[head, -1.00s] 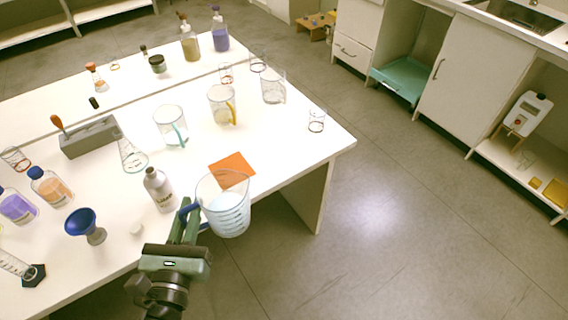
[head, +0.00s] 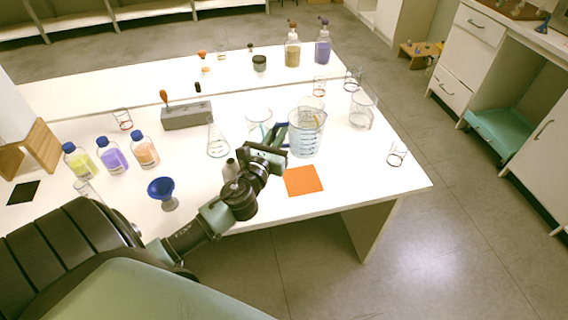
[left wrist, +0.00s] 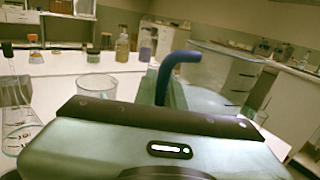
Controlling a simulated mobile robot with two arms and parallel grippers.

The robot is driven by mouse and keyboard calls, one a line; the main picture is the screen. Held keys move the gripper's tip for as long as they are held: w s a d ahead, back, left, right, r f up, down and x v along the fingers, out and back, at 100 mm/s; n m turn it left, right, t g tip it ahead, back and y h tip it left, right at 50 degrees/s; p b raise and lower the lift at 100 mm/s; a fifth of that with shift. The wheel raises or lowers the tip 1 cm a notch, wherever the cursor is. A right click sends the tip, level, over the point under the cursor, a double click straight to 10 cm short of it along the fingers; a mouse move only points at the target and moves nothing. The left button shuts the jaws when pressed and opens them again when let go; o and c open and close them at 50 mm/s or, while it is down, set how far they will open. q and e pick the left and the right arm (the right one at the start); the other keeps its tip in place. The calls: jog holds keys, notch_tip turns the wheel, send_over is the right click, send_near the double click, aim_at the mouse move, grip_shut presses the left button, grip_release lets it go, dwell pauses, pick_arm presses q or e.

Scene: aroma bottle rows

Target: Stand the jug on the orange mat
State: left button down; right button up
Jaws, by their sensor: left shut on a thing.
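My left gripper (head: 280,137) is shut on the blue handle of a clear jug (head: 306,142) with scale marks and a pale blue tint. The jug looks upright, just beyond the orange mat (head: 303,180) in the head view; its height above the table is hard to tell. The mat lies flat and bare near the table's front edge. In the left wrist view, the blue handle (left wrist: 177,67) rises between the fingers and the jug (left wrist: 215,72) stands to its right. My right gripper is not in view.
A yellow-handled jug is mostly hidden behind the held one. A small glass (head: 397,154) stands right of the mat, with bare table between.

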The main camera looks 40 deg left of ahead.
pick_arm(q)
notch_tip(320, 180, down, 14)
jog(key=b, duration=0.6)
jog(key=shift+r+b, duration=0.25)
jog(key=shift+b, duration=0.15)
jog(key=shift+r, duration=0.1)
jog(key=c, duration=1.5)
grip_release()
